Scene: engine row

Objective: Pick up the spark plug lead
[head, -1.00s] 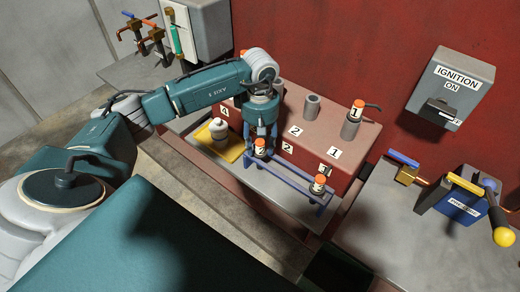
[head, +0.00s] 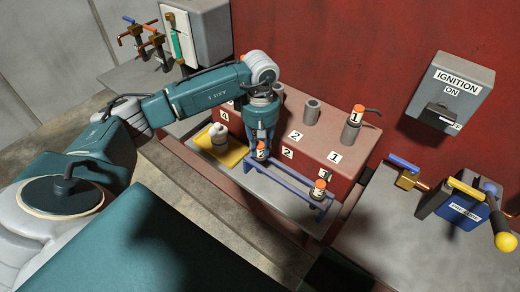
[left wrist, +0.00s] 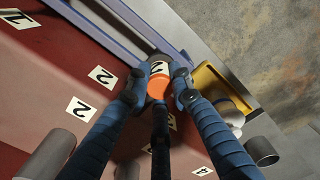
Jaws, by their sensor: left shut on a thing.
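A spark plug lead with an orange top and a white label reading 2 stands at the left end of the blue rack (head: 285,180). My left gripper (head: 261,145) points down and is shut on this lead (head: 261,154). In the left wrist view the lead (left wrist: 158,84) sits between the fingertips, with the rack (left wrist: 120,32) beside it. I cannot tell whether the lead is clear of the rack. A second orange-topped lead (head: 318,189) stands at the rack's right end. A third, marked 1, sits on a grey cylinder (head: 349,133). My right gripper is out of view.
The red engine block (head: 330,138), with numbered labels and another open grey cylinder (head: 311,111), rises behind the rack. A white bottle (head: 219,138) stands on a yellow tray (head: 238,155) to the left. An ignition box (head: 455,90) hangs on the right wall.

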